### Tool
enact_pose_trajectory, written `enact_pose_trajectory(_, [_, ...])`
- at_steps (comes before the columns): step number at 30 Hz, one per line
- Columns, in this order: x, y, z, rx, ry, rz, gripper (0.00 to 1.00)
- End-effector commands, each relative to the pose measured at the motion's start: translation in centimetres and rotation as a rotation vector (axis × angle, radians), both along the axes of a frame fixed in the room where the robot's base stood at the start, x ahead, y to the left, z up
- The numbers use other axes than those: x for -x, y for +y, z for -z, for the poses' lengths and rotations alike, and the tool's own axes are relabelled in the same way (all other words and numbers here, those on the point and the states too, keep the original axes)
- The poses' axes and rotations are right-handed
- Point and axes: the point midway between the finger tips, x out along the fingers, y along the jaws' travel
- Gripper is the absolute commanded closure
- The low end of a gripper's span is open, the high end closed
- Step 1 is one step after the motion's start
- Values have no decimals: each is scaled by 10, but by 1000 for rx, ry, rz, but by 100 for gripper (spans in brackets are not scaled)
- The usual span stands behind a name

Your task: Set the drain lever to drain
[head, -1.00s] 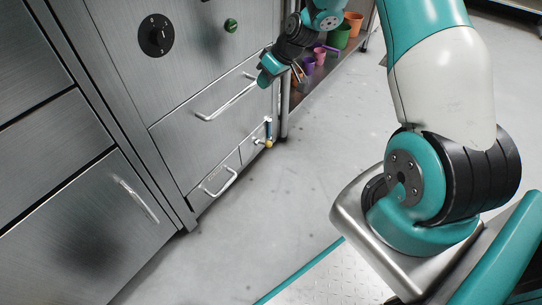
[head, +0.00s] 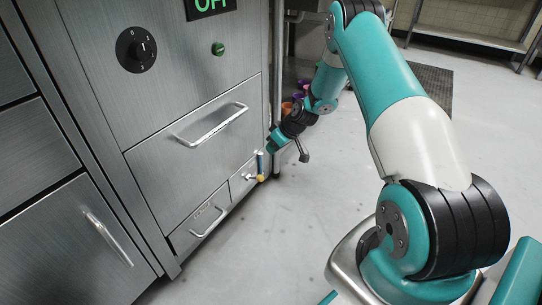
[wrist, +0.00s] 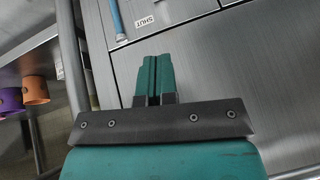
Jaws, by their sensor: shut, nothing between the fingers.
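The drain lever (head: 260,163) has a blue handle standing about upright over a brass-coloured fitting, low at the right edge of the steel cabinet front. In the wrist view its blue handle (wrist: 117,18) shows at the top, cut off by the frame, beside a small label reading SHUT (wrist: 144,22), seen upside down. My gripper (head: 271,146) is close to the top of the lever, at its right. In the wrist view the shut, empty fingers (wrist: 154,62) point towards the panel, with a visible gap to the lever. Whether they touch anything in the head view is unclear.
The cabinet front carries a long drawer handle (head: 211,125), a lower handle (head: 207,222), a black dial (head: 136,49) and a green button (head: 218,49). Orange and purple pots (wrist: 35,89) stand on a shelf beside the cabinet. The floor (head: 270,240) in front is clear.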

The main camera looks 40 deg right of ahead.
Motion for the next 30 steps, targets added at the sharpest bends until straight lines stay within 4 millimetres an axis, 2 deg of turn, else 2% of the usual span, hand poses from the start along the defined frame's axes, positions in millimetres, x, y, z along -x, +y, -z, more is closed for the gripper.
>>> enact_pose_trajectory(1, [-4,4,15,-1,1,-2,100])
enact_pose_trajectory(11, [-36,26,75,0,0,-2,100])
enact_pose_trajectory(15, [-28,27,94,-1,2,1,100])
enact_pose_trajectory(21, [-24,28,105,0,0,1,100])
enact_pose_trajectory(30, [-23,28,105,0,0,1,100])
